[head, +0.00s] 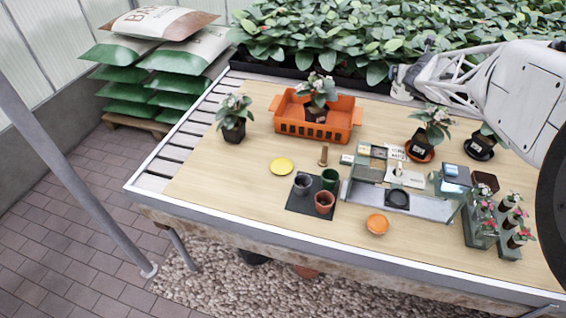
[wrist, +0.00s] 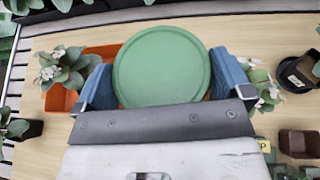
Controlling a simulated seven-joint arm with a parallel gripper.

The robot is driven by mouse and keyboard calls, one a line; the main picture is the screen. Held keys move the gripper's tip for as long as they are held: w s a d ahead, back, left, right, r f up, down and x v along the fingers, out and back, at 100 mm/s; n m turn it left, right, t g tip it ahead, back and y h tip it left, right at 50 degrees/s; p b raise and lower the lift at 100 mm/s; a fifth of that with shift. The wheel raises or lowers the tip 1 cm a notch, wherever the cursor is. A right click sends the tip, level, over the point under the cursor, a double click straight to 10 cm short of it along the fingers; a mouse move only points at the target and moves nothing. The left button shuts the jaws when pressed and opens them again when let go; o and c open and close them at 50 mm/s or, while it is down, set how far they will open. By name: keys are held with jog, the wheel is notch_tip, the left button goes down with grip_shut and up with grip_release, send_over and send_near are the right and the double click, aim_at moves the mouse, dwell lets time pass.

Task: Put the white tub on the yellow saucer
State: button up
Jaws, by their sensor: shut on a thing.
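My gripper (head: 404,76) is at the back of the table in the head view, held over the plant rows' front edge. It is shut on the white tub (head: 400,91), of which only a small white part shows there. In the wrist view, a round green top (wrist: 162,66) sits between the two blue fingers of my gripper (wrist: 162,80); the sides below it are hidden. The yellow saucer (head: 281,166) lies flat and empty on the table, left of middle, well to the left of and nearer than my gripper. It is not visible in the wrist view.
An orange crate (head: 345,128) with a potted plant stands between my gripper and the saucer. A potted plant (head: 233,117) stands left of it. A dark mat (head: 297,203) with several small pots lies in front of the saucer.

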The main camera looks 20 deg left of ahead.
jog(key=s+a+f+n+g+y, duration=0.1)
jog(key=s+a+f+n+y, duration=0.2)
jog(key=s+a, duration=0.4)
jog(key=s+a+f+n+g+y, duration=0.2)
jog(key=s+a+f, duration=0.3)
jog(key=a, duration=1)
jog(key=s+a+f+n+g+y, duration=0.1)
jog(key=s+a+f+n+y, duration=0.3)
jog(key=s+a, duration=0.6)
jog(key=shift+a+g, duration=0.4)
jog(key=shift+a, duration=0.7)
jog(key=shift+f, duration=0.1)
jog(key=shift+w+f, duration=0.1)
jog(key=shift+f, duration=2.85)
jog(key=shift+f, duration=2.05)
jog(key=shift+f, duration=0.1)
